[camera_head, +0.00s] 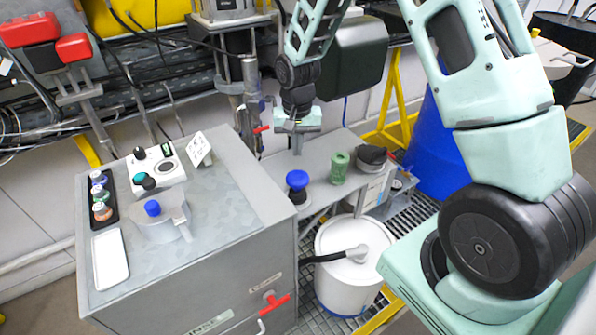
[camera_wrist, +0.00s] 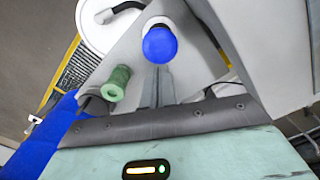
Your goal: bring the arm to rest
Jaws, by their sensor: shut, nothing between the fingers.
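My arm rises from the right in the head view and bends over, with its forearm hanging down at the top middle. My gripper (camera_head: 296,146) points down over the grey shelf behind the blue knob (camera_head: 297,180) and the green cylinder (camera_head: 339,167). Its fingers are together with nothing between them. In the wrist view my gripper (camera_wrist: 157,85) shows as a narrow grey pair of fingers. The blue knob (camera_wrist: 160,45) lies just beyond the fingertips there, and the green cylinder (camera_wrist: 117,82) is to their left. I cannot tell the exact gap to the shelf.
A white drum (camera_head: 350,265) stands on the grating.

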